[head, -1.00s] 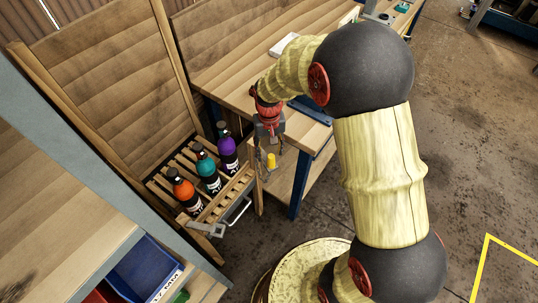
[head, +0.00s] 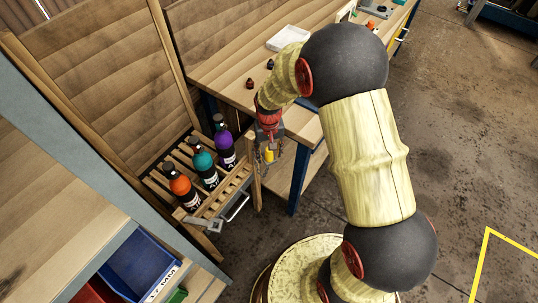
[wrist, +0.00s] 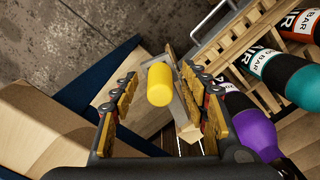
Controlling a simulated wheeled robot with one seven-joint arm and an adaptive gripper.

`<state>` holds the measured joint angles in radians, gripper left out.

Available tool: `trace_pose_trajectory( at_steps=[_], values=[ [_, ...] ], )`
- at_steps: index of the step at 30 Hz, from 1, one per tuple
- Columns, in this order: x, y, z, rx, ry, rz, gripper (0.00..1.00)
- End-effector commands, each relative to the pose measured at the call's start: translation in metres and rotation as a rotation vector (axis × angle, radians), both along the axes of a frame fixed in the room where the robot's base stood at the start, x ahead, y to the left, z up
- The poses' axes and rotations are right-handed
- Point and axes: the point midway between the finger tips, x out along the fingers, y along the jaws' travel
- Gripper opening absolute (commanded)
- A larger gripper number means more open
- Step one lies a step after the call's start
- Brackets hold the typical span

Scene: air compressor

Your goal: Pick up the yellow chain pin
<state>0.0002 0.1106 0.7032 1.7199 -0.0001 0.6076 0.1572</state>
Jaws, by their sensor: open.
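The yellow chain pin (wrist: 160,84) is a short, smooth yellow cylinder. It shows in the middle of the wrist view, in the gap between the fingers of my gripper (wrist: 157,76). My gripper is open, with dark and yellow finger pads on both sides of the pin. A gap shows between the pin and each finger pad. In the head view the pin (head: 269,155) is a small yellow patch among the fingers of my gripper (head: 268,149), beside the end of the wooden rack. What holds the pin from below is hidden.
Orange (head: 181,188), teal (head: 205,168) and purple (head: 224,146) bottles stand in the slatted rack (head: 228,190), left of my gripper. The wooden workbench (head: 228,83) is close behind and right, with a blue leg (head: 300,180).

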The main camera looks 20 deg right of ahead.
Motion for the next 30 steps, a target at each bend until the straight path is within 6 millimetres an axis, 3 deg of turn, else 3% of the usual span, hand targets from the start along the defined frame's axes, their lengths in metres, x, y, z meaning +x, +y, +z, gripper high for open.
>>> trace_pose_trajectory(
  at_steps=[24,30],
  values=[
    [-0.0001,0.0001,0.0003,0.0,0.0,0.0,0.0],
    [0.0001,0.0001,0.0004,0.0,0.0,0.0,0.0]
  ],
)
